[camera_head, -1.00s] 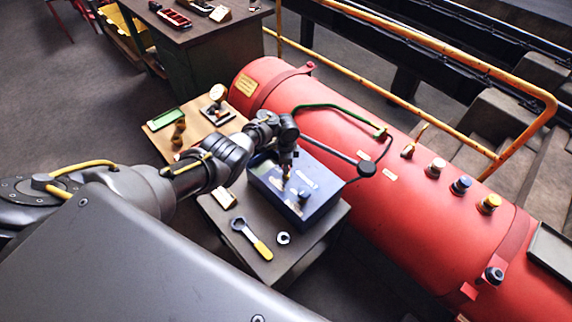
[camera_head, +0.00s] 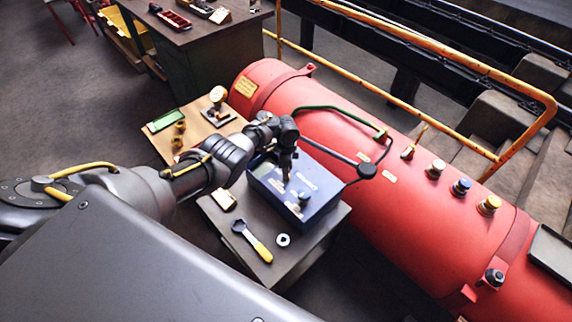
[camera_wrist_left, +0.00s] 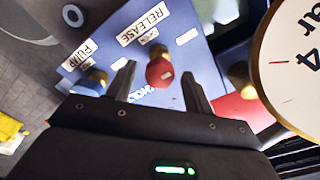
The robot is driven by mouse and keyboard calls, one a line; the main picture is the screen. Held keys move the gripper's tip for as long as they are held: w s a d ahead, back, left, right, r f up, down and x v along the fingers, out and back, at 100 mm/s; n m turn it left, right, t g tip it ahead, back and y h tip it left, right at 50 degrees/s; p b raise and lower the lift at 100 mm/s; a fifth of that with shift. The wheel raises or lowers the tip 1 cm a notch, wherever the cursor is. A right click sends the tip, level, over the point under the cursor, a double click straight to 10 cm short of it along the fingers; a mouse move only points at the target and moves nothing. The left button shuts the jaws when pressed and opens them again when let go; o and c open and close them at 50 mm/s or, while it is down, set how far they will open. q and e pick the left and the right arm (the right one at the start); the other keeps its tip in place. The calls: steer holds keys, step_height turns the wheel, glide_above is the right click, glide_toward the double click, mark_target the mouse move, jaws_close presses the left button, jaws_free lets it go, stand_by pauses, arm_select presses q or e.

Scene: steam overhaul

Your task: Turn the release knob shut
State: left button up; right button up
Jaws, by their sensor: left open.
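The blue test box (camera_head: 318,208) stands on a small dark table. In the left wrist view, a red knob with a brass stem (camera_wrist_left: 159,72) sits by the RELEASE label (camera_wrist_left: 145,23). My left gripper (camera_wrist_left: 158,68) is open, with one finger on each side of the red knob. Gaps show between knob and fingers, so no grip is visible. In the head view my left gripper (camera_head: 287,178) points down over the box and hides the red knob. Which way the knob is turned cannot be told. My right gripper is not in view.
A blue knob (camera_wrist_left: 90,83) by the PUMP label is close to one finger. A large gauge (camera_wrist_left: 296,62) is at the right of the wrist view. A yellow-handled wrench (camera_head: 252,241) and a nut (camera_head: 283,240) lie beside the box. The red boiler (camera_head: 400,200) stands behind.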

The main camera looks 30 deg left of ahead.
arm_select(q)
step_height(320, 180, up, 11)
steer(key=p, duration=0.4)
steer(key=shift+f, duration=0.15)
